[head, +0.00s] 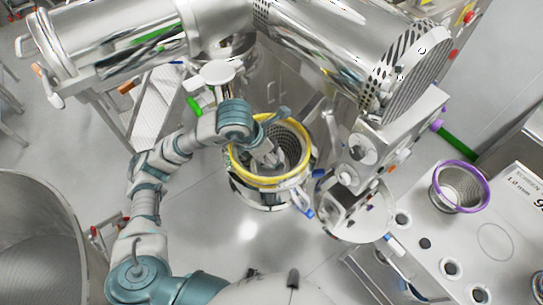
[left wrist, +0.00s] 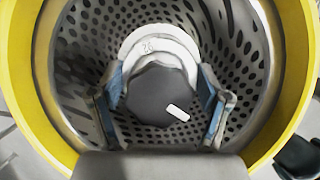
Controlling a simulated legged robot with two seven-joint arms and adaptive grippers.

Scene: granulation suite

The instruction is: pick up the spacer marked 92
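The spacer (left wrist: 162,36) is a white ring with the number 92, upside down in the left wrist view. It lies inside a perforated metal screen with a yellow rim (head: 235,165); the rim also shows in the left wrist view (left wrist: 307,60). A dark grey faceted knob (left wrist: 150,95) with a white mark covers part of the ring. I cannot tell whether the knob belongs to the spacer. My left gripper (head: 268,157) reaches down into the screen. In the left wrist view its fingers (left wrist: 160,82) stand apart on either side of the knob, with slim gaps. My right gripper is out of view.
The screen's rim and wall surround the left gripper closely. Steel machine cylinders (head: 315,40) hang above and behind. A bench (head: 490,270) on the right has several holes and a purple-rimmed screen (head: 487,193). A large steel vessel (head: 35,240) stands at the lower left.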

